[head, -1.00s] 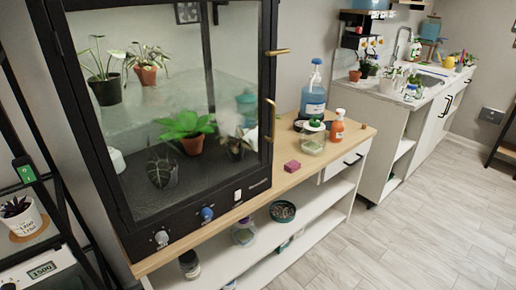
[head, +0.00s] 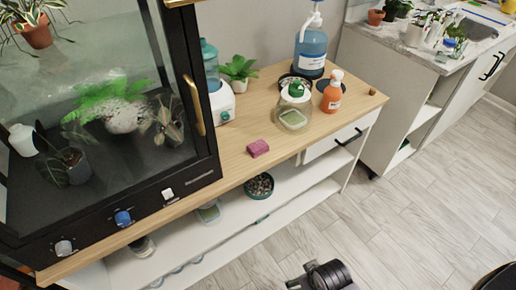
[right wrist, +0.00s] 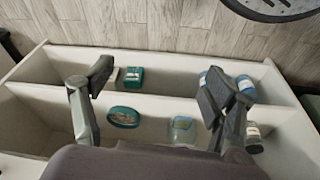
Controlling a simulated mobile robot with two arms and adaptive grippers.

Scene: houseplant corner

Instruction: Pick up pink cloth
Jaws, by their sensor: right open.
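The pink cloth (head: 258,148) is a small folded magenta block. It lies on the wooden counter top (head: 243,172), close to the front edge and right of the glass plant cabinet. It does not show in the right wrist view. My right gripper (right wrist: 160,85) is open and empty in the right wrist view, its two fingers wide apart above the white shelves. A dark part of my own arm shows at the bottom of the head view, well apart from the cloth. My left gripper is not in view.
Behind the cloth stand a jar with a green lid (head: 293,109), an orange bottle (head: 332,92) and a blue pump bottle (head: 311,48). The black-framed cabinet (head: 205,165) is to the left. A round dish (head: 259,186) sits on the shelf below. The floor in front is clear.

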